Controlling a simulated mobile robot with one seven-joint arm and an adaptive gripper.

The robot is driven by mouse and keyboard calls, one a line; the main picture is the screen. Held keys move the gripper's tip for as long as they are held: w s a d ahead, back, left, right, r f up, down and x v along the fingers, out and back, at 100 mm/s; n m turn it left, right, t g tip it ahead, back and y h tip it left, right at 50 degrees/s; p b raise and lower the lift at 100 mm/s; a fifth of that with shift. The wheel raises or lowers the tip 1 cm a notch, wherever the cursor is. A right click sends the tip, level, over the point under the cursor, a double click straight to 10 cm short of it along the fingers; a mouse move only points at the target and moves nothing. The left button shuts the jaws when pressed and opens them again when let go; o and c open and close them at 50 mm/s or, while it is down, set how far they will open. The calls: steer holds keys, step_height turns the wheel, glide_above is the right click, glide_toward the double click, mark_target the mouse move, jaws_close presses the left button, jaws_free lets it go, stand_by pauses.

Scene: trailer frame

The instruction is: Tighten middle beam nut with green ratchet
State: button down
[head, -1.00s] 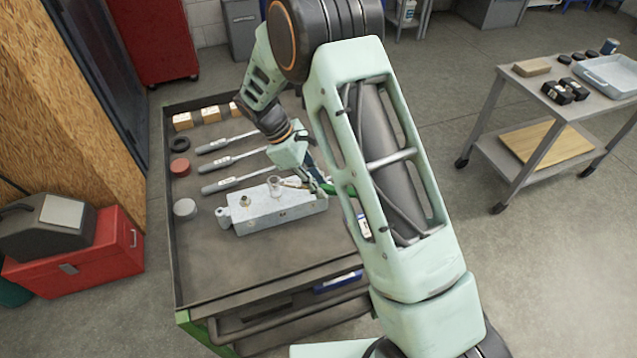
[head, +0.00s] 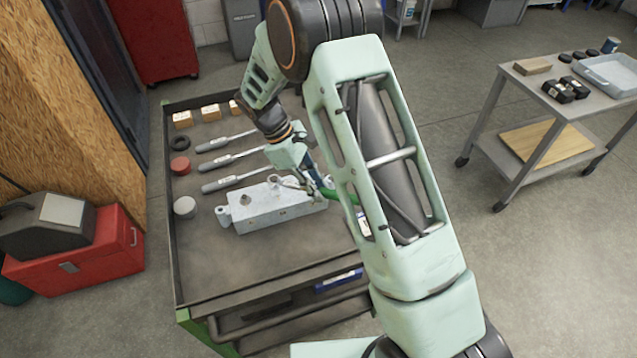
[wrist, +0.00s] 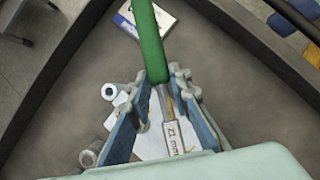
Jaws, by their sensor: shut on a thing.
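The pale grey beam (head: 270,222) lies on the workbench, with a nut (head: 245,201) on its left part. My gripper (wrist: 162,88) is at the beam's right end in the head view and is shut on the green ratchet (wrist: 150,40). The ratchet's green handle also shows in the head view (head: 345,198), pointing right. In the wrist view the handle points away and its metal shaft bears a "21 mm" label. The beam (wrist: 150,146) lies below the fingers. My gripper hides the ratchet's head, so I cannot tell whether it sits on the middle nut.
Several grey-handled tools (head: 222,183) lie behind the beam. Small boxes (head: 211,113), a red round tin (head: 180,166) and a grey one (head: 185,207) stand at the bench's left and back. The bench top (head: 220,265) in front of the beam is clear.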

steer(key=shift+s, duration=0.2)
steer(key=shift+a, duration=0.1)
steer(key=shift+s+a+m+g, duration=0.25)
steer(key=shift+s+m, duration=0.15)
steer(key=shift+m, duration=0.15)
steer(key=shift+s+a+m+g, duration=0.15)
steer(key=shift+s+m+g, duration=0.1)
steer(key=shift+s+m, duration=0.25)
steer(key=shift+w+y, duration=0.1)
steer(key=shift+y, duration=0.2)
steer(key=shift+s+a+m+g, duration=0.45)
steer(key=shift+s+m, duration=0.3)
steer(key=shift+m, duration=0.2)
steer(key=shift+a, duration=0.1)
steer(key=shift+s+a+m+y, duration=0.5)
steer(key=shift+s+a+m, duration=0.15)
steer(key=shift+m, duration=0.25)
